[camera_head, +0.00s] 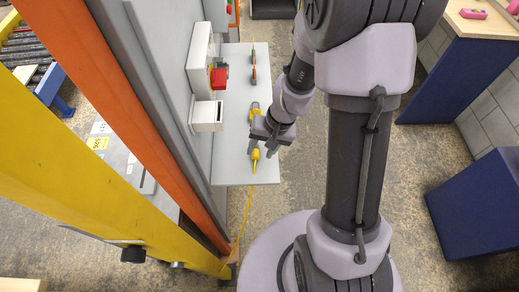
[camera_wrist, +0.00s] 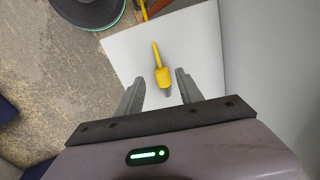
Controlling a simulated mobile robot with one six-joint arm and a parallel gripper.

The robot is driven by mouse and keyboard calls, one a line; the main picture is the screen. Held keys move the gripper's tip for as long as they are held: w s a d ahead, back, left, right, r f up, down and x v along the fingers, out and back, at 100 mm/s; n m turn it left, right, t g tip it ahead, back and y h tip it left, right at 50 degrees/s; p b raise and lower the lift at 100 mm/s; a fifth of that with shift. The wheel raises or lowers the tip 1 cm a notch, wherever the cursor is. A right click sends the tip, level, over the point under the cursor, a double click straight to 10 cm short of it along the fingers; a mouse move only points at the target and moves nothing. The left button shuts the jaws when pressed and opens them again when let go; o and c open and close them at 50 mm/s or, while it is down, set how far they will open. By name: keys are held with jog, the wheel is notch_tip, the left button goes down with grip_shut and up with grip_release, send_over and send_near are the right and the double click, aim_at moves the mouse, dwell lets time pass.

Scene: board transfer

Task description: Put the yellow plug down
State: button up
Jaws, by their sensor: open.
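The yellow plug (camera_wrist: 162,77) lies on the light grey shelf (camera_wrist: 125,48), its narrow tail pointing away from my gripper and its grey metal end toward it. It also shows in the head view (camera_head: 255,158), near the shelf's near end. My gripper (camera_wrist: 157,77) is open, with one finger on each side of the plug and visible gaps between. In the head view my gripper (camera_head: 262,149) is over the shelf, partly hiding the plug's far end.
Another yellow item (camera_head: 254,109) and a dark tool with orange (camera_head: 253,68) lie farther along the shelf. A white box with a red part (camera_head: 219,77) and a smaller white box (camera_head: 206,116) are on the grey panel at left. A yellow cable (camera_head: 243,212) hangs below the shelf.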

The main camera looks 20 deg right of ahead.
jog(key=s+a+r+t+p, duration=0.1)
jog(key=s+r+p, duration=0.1)
jog(key=r, duration=0.9)
jog(key=s+a+r+t+p, duration=0.1)
jog(key=s+r, duration=0.1)
jog(key=r, duration=0.8)
jog(key=s+a+r+t+h, duration=0.1)
jog(key=s+a+r+t, duration=0.2)
jog(key=s+r, duration=0.6)
notch_tip(320, 180, down, 11)
jog(key=b, duration=1)
jog(key=shift+a+f+b, duration=0.15)
jog(key=shift+b, duration=0.25)
